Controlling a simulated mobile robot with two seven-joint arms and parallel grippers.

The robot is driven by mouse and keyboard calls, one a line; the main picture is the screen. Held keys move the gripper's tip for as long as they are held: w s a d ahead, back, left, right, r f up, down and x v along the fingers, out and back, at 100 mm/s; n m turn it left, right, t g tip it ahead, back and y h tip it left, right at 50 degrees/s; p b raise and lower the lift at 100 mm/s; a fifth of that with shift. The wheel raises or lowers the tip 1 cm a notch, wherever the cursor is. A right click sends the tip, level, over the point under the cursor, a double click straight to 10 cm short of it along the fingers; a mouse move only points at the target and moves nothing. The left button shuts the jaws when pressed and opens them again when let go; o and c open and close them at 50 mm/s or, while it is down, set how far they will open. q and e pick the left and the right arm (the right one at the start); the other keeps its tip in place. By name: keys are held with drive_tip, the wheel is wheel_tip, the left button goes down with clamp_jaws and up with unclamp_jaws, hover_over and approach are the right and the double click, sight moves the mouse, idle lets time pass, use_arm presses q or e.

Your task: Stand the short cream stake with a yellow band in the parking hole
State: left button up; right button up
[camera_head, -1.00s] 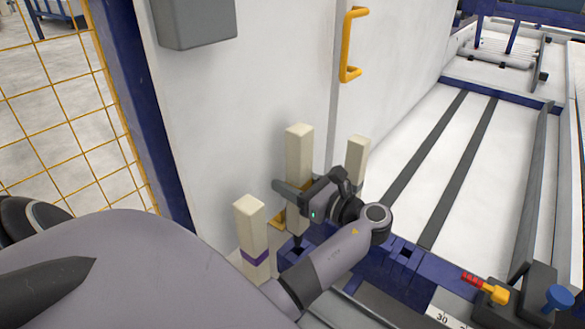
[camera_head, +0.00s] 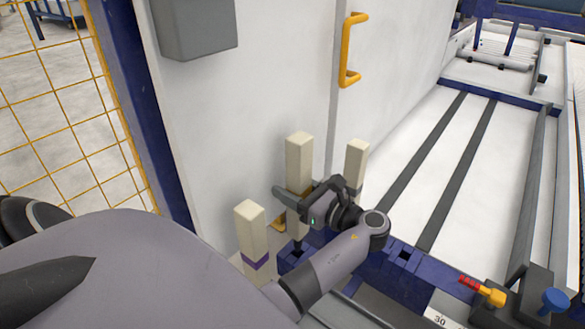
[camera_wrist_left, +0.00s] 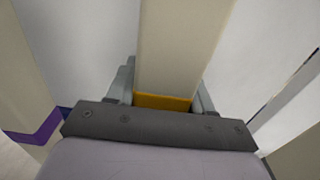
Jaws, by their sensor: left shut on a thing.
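The cream stake with a yellow band (camera_head: 299,158) stands upright in my left gripper (camera_head: 303,190). The gripper is shut on it; the yellow band (camera_wrist_left: 162,102) shows between the fingers in the left wrist view. The stake's lower part shows below the gripper, just above or at a dark opening in a blue block (camera_head: 292,259). I cannot tell whether its tip is inside that opening. Another square hole (camera_head: 404,255) shows in the blue rail to the right. My right gripper is not in view.
A cream stake with a purple band (camera_head: 250,235) stands close on the left. Another cream stake (camera_head: 357,160) stands just behind and right of the gripper. A white cabinet wall (camera_head: 240,110) with a yellow handle (camera_head: 346,50) is behind. A yellow-and-red pin (camera_head: 485,291) is at right.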

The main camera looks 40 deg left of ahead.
use_arm(q)
drive_tip(key=shift+f, duration=0.1)
drive_tip(key=shift+f+b, duration=0.4)
drive_tip(key=shift+f, duration=0.55)
drive_tip(key=shift+f+b, duration=0.6)
drive_tip(key=shift+f, duration=0.65)
drive_tip(key=shift+f+b, duration=0.45)
drive_tip(key=shift+f, duration=0.75)
